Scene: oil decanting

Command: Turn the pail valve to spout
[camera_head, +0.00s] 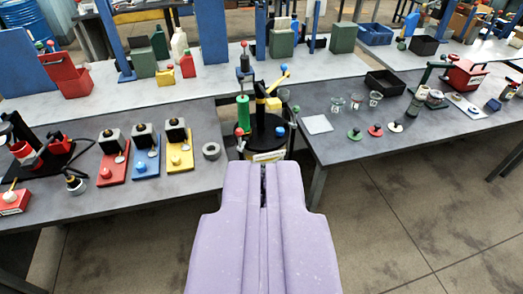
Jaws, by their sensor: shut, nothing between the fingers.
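A black-topped pail (267,135) with a pale label on its front stands in the gap between the two front tables. A pump-like fitting rises from it, with a green cylinder (243,112) on its left side and small red and blue knobs around it. A yellow lever with a blue ball end (284,68) slants up to the right; which part is the valve is too small to tell. My gripper (264,166) is shut and empty.
The left table holds red, blue and yellow plates (180,152) with devices and a grey ring (211,151). The right table holds a white pad (318,124), glass beakers (375,98) and a black tray (385,82). Bare floor (390,220) lies at the front right.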

